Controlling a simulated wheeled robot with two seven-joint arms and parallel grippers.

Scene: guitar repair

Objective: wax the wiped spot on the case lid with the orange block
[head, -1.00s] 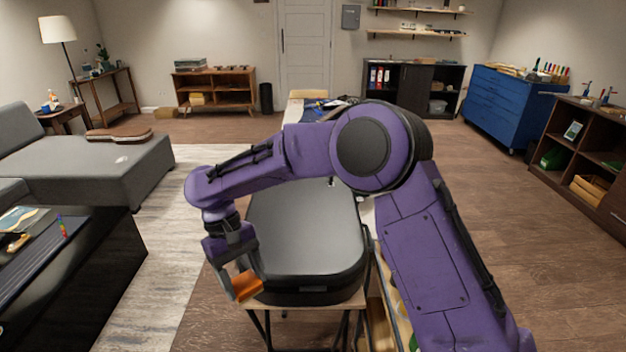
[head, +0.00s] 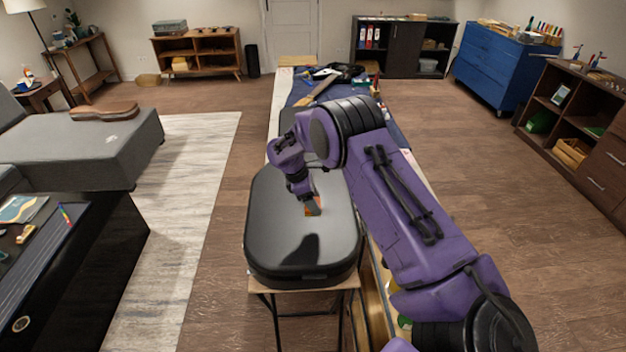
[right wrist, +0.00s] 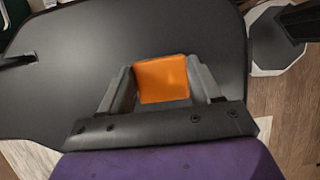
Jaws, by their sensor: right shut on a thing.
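The orange block (head: 312,207) is between the jaws of my right gripper (head: 311,201). In the right wrist view the orange block (right wrist: 162,79) shows its flat face, with a finger of the right gripper (right wrist: 163,88) on each side. The block is over the middle of the black case lid (head: 275,225). I cannot tell whether it touches the lid. The lid (right wrist: 80,65) fills most of the right wrist view and looks smooth; no distinct wiped spot shows. My left gripper is not in view.
The case rests on a wooden stand (head: 290,288). Behind it a long bench with a blue cloth (head: 300,92) carries dark items and a wooden piece. A grey sofa (head: 90,150) and a dark table (head: 80,270) are on the left. Floor at right is open.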

